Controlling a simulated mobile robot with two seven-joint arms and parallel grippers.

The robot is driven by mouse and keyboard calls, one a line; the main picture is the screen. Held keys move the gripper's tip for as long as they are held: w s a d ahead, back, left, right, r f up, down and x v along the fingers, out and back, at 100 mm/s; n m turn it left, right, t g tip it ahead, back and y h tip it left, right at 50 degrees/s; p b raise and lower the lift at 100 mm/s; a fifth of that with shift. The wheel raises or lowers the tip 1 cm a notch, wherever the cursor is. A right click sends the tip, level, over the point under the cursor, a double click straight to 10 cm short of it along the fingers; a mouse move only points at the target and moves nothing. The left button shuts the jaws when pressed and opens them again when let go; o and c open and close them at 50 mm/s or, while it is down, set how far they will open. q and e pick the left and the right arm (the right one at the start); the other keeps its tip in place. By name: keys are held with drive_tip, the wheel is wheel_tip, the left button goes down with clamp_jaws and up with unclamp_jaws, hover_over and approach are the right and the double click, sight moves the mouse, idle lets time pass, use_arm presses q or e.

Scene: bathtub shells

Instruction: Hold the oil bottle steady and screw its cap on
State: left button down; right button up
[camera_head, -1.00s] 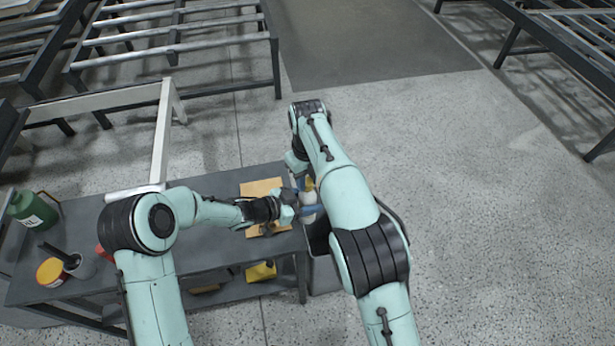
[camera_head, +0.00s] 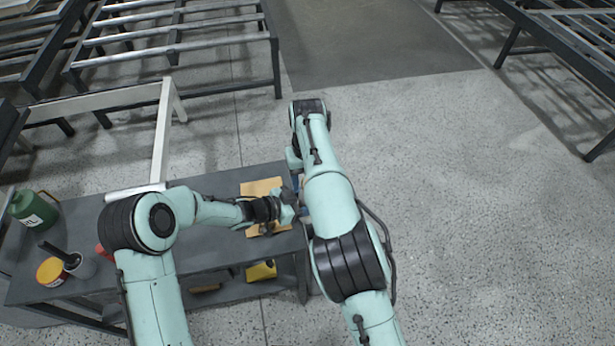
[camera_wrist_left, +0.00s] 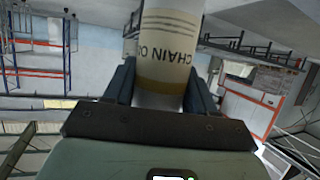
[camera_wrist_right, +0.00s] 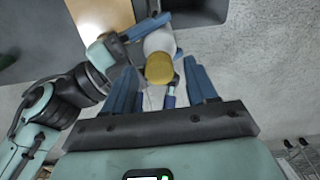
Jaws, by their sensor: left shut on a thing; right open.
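My left gripper (camera_head: 288,207) is shut on the oil bottle and holds it beyond the table's right end. In the left wrist view the oil bottle (camera_wrist_left: 168,48) is white with "CHAIN O…" lettering and a tan band, clamped between blue fingers. In the right wrist view its white shoulder shows, with the yellow cap (camera_wrist_right: 160,68) at its top. My right gripper (camera_wrist_right: 160,78) is open, one finger on each side of the cap in the picture, not visibly touching it. How well the cap is seated cannot be told. In the head view my right arm mostly hides the bottle.
The dark table (camera_head: 215,248) carries a tan board (camera_head: 262,187), a green jug (camera_head: 33,212) and a yellow-red tin (camera_head: 51,271) at its left. A yellow item (camera_head: 261,271) sits on the lower shelf. Floor to the right is clear.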

drive_tip(key=shift+r, duration=2.2)
drive_tip(key=shift+c, duration=0.4)
